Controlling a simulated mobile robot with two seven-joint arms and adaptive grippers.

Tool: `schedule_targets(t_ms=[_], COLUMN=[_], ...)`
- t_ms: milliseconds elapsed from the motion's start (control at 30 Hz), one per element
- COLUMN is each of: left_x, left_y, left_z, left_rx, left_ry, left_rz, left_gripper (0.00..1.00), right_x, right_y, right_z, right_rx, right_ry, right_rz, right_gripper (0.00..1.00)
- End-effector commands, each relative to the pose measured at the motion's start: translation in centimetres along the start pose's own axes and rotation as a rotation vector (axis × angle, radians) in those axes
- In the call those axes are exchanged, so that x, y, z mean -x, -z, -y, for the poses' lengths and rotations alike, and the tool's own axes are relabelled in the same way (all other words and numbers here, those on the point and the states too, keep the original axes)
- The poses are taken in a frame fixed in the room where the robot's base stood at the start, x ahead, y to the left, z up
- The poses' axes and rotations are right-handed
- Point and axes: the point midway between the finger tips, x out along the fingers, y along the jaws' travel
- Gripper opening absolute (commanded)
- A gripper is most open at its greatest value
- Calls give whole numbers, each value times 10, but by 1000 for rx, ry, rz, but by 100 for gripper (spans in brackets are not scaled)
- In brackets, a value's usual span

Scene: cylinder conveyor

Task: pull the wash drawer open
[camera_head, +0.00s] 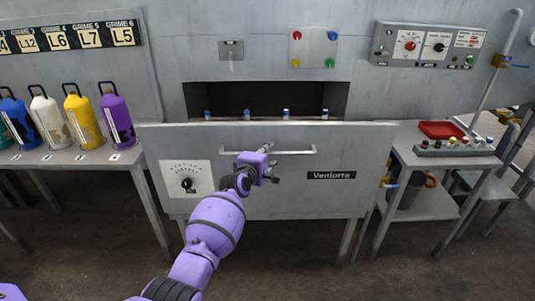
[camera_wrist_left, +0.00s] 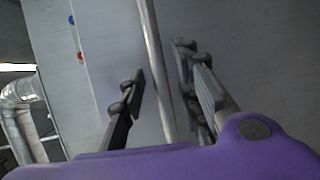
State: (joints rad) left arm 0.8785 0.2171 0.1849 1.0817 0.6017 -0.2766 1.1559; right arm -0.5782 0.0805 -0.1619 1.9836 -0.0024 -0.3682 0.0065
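The wash drawer has a wide grey front (camera_head: 265,190) with a dial panel at the left and a dark label at the right. Its light bar handle (camera_head: 300,152) runs level near the top edge. My purple left gripper (camera_head: 270,167) is at the left part of this handle. In the left wrist view my left gripper (camera_wrist_left: 160,72) has its dark fingers apart, and the handle bar (camera_wrist_left: 154,58) runs between them. A gap shows on both sides of the bar. The arm hides part of the drawer front. My right gripper is not in view.
A dark opening (camera_head: 275,98) above the drawer holds several small blue-capped items. Coloured bottles (camera_head: 84,116) stand on the left bench. A side table with a red tray (camera_head: 441,130) is at the right. Open floor lies in front.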

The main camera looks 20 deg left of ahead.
Motion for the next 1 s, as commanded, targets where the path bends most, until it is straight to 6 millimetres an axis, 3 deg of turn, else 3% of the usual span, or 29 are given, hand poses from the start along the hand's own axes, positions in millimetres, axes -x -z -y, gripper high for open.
schedule_targets(t_ms=[267,700,1000], left_x=[16,94,120], left_y=[-2,1,0], left_z=[2,1,0], left_rx=[2,1,1], left_ry=[1,-1,0], left_rz=[3,-2,0], left_gripper=[30,30,30], right_x=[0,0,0], right_y=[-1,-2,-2], right_z=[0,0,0], right_rx=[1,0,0], right_ry=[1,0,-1], right_rz=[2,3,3], right_gripper=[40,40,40])
